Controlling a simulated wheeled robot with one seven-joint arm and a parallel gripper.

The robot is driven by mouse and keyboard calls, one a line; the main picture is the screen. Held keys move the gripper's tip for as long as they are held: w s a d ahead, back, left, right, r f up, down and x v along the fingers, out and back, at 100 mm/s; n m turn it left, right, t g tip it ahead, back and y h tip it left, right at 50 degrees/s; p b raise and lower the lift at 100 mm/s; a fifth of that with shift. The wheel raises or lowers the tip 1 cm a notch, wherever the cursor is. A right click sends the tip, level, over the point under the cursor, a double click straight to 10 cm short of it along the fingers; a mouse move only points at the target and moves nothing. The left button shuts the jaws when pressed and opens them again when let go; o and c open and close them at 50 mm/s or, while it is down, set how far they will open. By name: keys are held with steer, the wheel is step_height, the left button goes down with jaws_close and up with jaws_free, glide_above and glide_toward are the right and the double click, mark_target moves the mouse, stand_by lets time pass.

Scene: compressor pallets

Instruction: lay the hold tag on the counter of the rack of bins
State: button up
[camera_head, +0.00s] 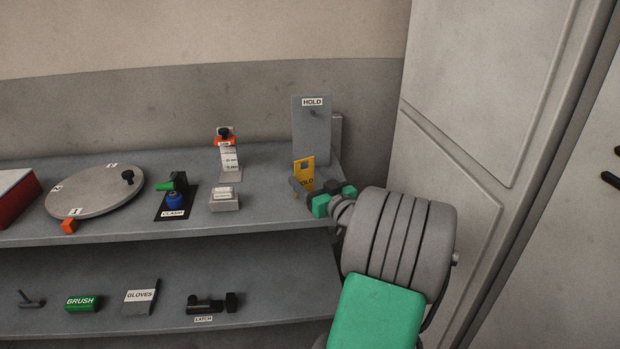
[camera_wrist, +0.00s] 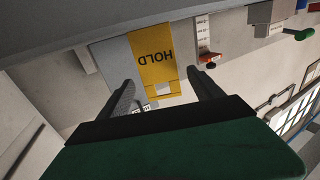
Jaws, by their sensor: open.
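The yellow hold tag (camera_head: 304,168) is at the right end of the rack's counter (camera_head: 270,207), in front of the grey HOLD board (camera_head: 312,134). It looks upright, with its lower end at or close to the counter; I cannot tell if it touches or leans. The board's peg is bare. My gripper (camera_head: 303,189) is open beside the tag, partly covering its lower part. In the wrist view the tag (camera_wrist: 152,60) shows upside down between the lines of my two spread fingers (camera_wrist: 160,84), its slotted end toward me. I see no contact.
On the counter stand a white block (camera_head: 225,201), a post with an orange collar (camera_head: 229,155), a clamp (camera_head: 175,196) and a round turntable (camera_head: 95,191). The lower shelf holds a brush, gloves and a latch. A tall pale cabinet (camera_head: 480,120) is at the right. Bare counter lies left of the tag.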

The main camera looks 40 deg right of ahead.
steer(key=v, duration=1.1)
steer(key=shift+s+b, duration=0.15)
steer(key=shift+b, duration=0.3)
steer(key=shift+c, duration=0.4)
